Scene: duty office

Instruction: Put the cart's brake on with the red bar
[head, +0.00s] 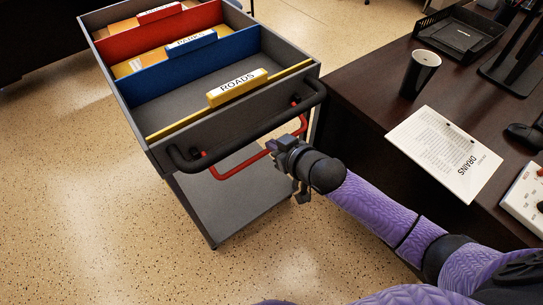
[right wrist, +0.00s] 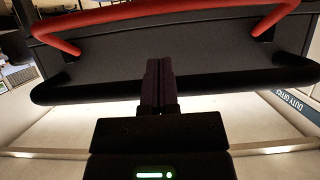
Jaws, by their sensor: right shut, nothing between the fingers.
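The grey cart (head: 155,162) stands at upper left in the head view. A black push handle (head: 250,135) runs along its near end. The red bar (head: 236,170) is a U-shaped bar hanging just below that handle. My right gripper (head: 273,146) is shut and empty, close to the red bar's right half; I cannot tell whether it touches. In the right wrist view, the shut fingers (right wrist: 158,65) overlap the black handle (right wrist: 235,82) and point toward the dark end panel. The red bar (right wrist: 165,20) crosses the top, apart from the fingertips in the picture. My left gripper is out of view.
The cart holds dividers, including a yellow "ROADS" tab (head: 237,88) and a blue panel (head: 185,65). A dark desk (head: 375,100) stands right of the cart, with a cup (head: 420,74), a paper (head: 445,150) and a tray (head: 460,35). The speckled floor (head: 80,210) at left is clear.

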